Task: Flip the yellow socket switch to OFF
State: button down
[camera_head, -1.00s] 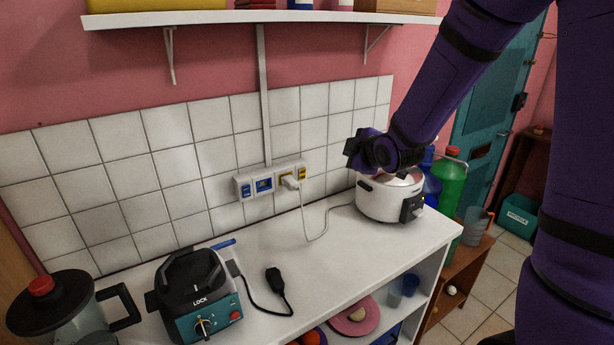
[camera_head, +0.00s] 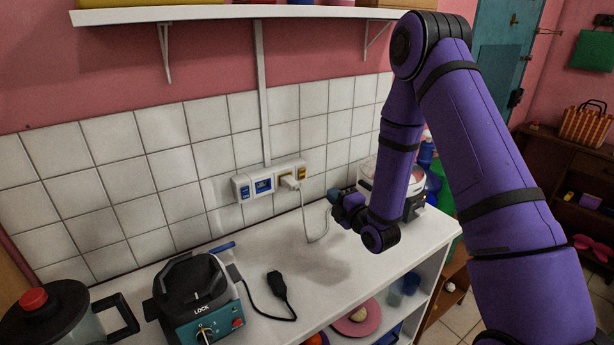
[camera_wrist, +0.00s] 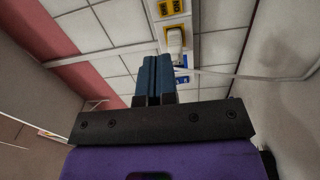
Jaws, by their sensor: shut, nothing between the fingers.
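A white socket strip (camera_head: 253,187) is on the tiled wall. The yellow switch (camera_head: 303,173) is at its right end; its position is too small to read. Left of it is the yellow-framed socket (camera_head: 284,178) with a white plug (camera_head: 291,182) in it and a cable hanging down. In the wrist view the yellow switch (camera_wrist: 170,8) is at the top edge, above the plug (camera_wrist: 175,40). My gripper (camera_head: 333,195) is shut and empty, above the counter to the right of and below the strip, apart from it. Its fingers (camera_wrist: 154,60) partly hide the strip's lower part in the wrist view.
A white cooker (camera_head: 368,178) stands behind my arm, partly hidden. A blender base (camera_head: 200,300), a black plug (camera_head: 277,284) and a jug (camera_head: 65,310) are at the left of the counter (camera_head: 325,265). A shelf (camera_head: 240,13) runs above.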

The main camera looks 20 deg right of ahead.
aim_at(303, 170)
jog(key=shift+s+f+t, duration=0.3)
jog(key=shift+f+t, duration=0.1)
jog(key=shift+f, duration=0.45)
jog(key=x, duration=1.4)
jog(key=shift+w+a+r, duration=0.25)
jog(key=shift+r, duration=0.1)
jog(key=shift+w+d+r, duration=0.1)
jog(key=shift+r, duration=0.05)
